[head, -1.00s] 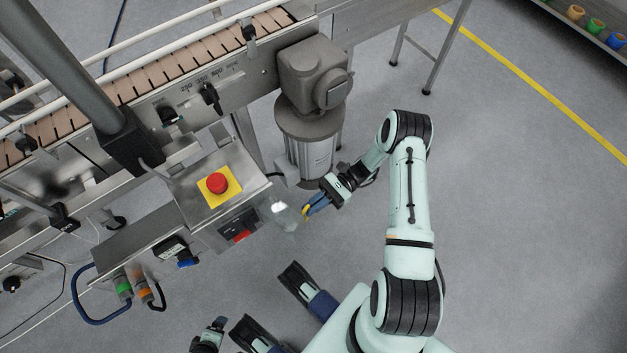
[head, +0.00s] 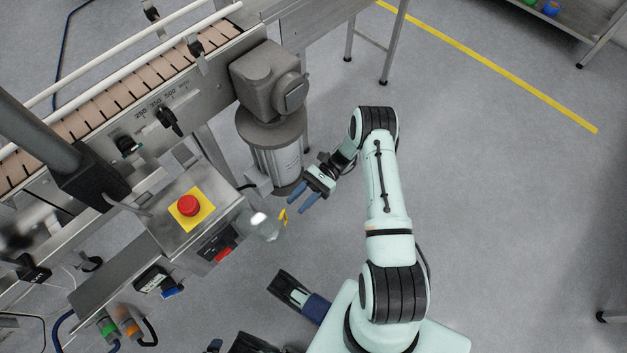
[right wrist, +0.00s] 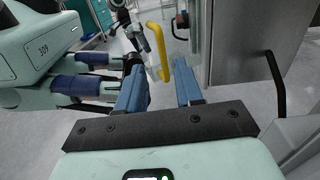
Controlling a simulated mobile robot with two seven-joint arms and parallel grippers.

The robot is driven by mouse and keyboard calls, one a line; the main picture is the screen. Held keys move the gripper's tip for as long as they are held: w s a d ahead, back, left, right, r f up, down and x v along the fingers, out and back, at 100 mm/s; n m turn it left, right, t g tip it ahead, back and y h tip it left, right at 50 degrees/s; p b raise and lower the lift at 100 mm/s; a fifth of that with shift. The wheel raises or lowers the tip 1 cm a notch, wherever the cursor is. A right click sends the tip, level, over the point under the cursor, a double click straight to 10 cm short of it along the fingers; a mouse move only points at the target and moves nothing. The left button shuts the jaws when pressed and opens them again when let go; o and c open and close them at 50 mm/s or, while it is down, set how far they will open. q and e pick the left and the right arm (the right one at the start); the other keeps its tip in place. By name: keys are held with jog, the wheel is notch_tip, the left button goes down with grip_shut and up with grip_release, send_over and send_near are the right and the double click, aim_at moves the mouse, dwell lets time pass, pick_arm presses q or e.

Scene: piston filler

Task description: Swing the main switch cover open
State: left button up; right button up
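The control box carries a red main switch (head: 223,255) on its front face. The clear cover (head: 264,228) stands swung out from that face, beside the switch, with a yellow handle (head: 284,216) on its outer edge. The switch is uncovered. My right gripper (head: 297,203) is open and empty, just up and right of the handle and apart from it. In the right wrist view, the yellow handle (right wrist: 158,50) shows beyond the open blue fingers (right wrist: 160,88), not between the tips. My left gripper cannot be made out.
A red emergency button (head: 188,205) on a yellow plate tops the box. A grey motor (head: 275,150) stands behind my right gripper, below the conveyor (head: 130,80). Green and orange connectors (head: 127,324) sit at lower left.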

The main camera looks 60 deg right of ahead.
pick_arm(q)
jog(key=shift+w+a+f+b, duration=0.3)
jog(key=shift+a+f+b, duration=0.1)
jog(key=shift+f, duration=0.1)
pick_arm(e)
jog(key=v, duration=0.8)
jog(key=shift+d, duration=0.3)
pick_arm(q)
jog(key=shift+d, duration=0.15)
